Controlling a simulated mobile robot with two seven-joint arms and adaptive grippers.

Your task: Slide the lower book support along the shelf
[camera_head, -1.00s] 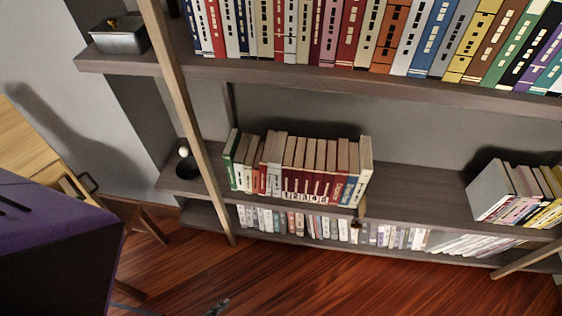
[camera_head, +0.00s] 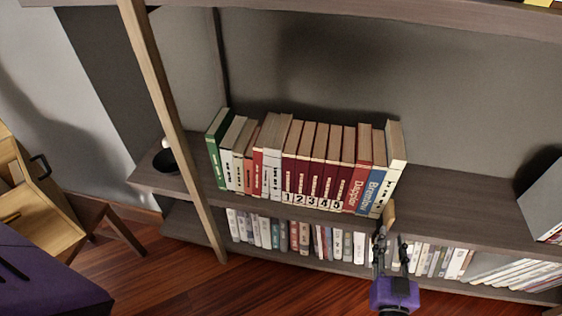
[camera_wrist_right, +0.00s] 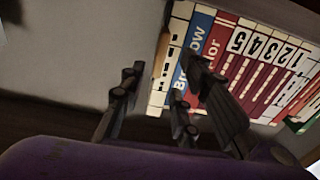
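The lower book support (camera_head: 389,216) shows as a small tan wooden piece at the shelf's front edge, at the right end of the book row. The row of books (camera_head: 305,165) stands upright on the lower shelf (camera_head: 450,195), with a white book (camera_head: 394,165) at its right end against the support. My right gripper (camera_head: 391,246) is in front of and just below the support, with its fingers apart and nothing between them. In the right wrist view its open fingers (camera_wrist_right: 160,78) point toward the tan piece (camera_wrist_right: 162,47) and the books. I cannot tell whether they touch it. My left gripper is not in view.
The shelf right of the support is clear up to a grey book (camera_head: 545,195). Several books (camera_head: 290,236) fill the shelf below. A wooden upright (camera_head: 170,120) stands left, with a dark bowl (camera_head: 166,160) beyond it. A wooden drawer unit (camera_head: 35,200) is at far left.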

